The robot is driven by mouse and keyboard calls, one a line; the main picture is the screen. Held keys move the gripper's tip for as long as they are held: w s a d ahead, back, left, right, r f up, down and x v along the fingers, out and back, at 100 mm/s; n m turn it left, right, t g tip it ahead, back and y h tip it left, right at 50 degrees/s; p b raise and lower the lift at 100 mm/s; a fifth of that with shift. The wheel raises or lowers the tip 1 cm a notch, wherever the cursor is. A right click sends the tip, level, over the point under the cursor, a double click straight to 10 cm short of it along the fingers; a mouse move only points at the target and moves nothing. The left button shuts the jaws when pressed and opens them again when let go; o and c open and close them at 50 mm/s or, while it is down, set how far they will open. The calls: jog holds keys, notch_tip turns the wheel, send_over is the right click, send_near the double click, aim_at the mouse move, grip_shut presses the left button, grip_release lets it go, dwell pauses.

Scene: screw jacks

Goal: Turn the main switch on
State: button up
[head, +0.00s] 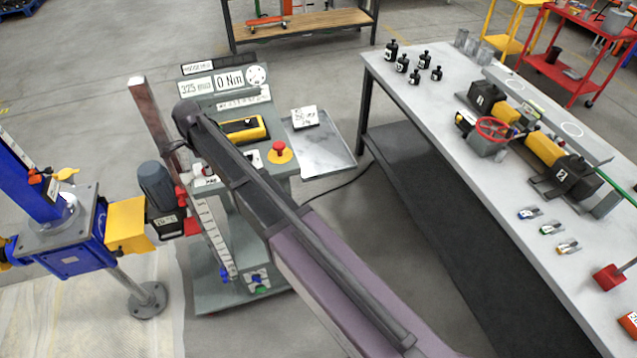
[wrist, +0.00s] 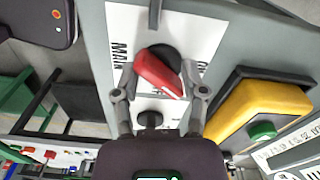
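The main switch (wrist: 160,73) is a red rotary handle on a round black base, on a white plate lettered "MAIN" in the wrist view. The handle lies slanted in the picture, from upper left to lower right. My gripper (wrist: 162,94) is open, with one finger on each side of the handle. A gap shows between each finger and the red handle; I cannot tell whether the tips touch the base. In the head view my arm covers the switch and my gripper.
A yellow-framed box with a green button (wrist: 262,131) is right of the switch. In the head view, the grey control cart carries a red mushroom button (head: 279,151) on yellow and a "0 Nm" display (head: 230,81). A workbench (head: 440,120) stands at right.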

jog(key=shift+m, duration=1)
jog(key=shift+r+p, duration=0.3)
notch_tip(320, 180, up, 13)
jog(key=p, duration=1.3)
jog(key=d+f+n+b, duration=0.1)
jog(key=d+f+b, duration=0.1)
jog(key=d, duration=0.3)
jog(key=s+d+f+n+b, duration=0.1)
jog(key=d+f+n+b, duration=0.1)
jog(key=d, duration=0.4)
jog(key=d+f+n+b, duration=0.1)
jog(key=d+f+b, duration=0.2)
jog(key=d, duration=0.2)
jog(key=shift+s+d+f, duration=0.25)
jog(key=shift+s, duration=0.15)
jog(key=s+d+f+n+b, duration=0.3)
jog(key=d+f+b, duration=0.1)
jog(key=d, duration=0.4)
jog(key=s+d+f+n+b, duration=0.3)
jog(key=d+f+b, duration=0.1)
jog(key=d, duration=0.4)
jog(key=shift+s+d+f+b, duration=0.2)
jog(key=shift+d+f+b, duration=0.1)
jog(key=shift+b, duration=0.25)
jog(key=shift+r, duration=0.1)
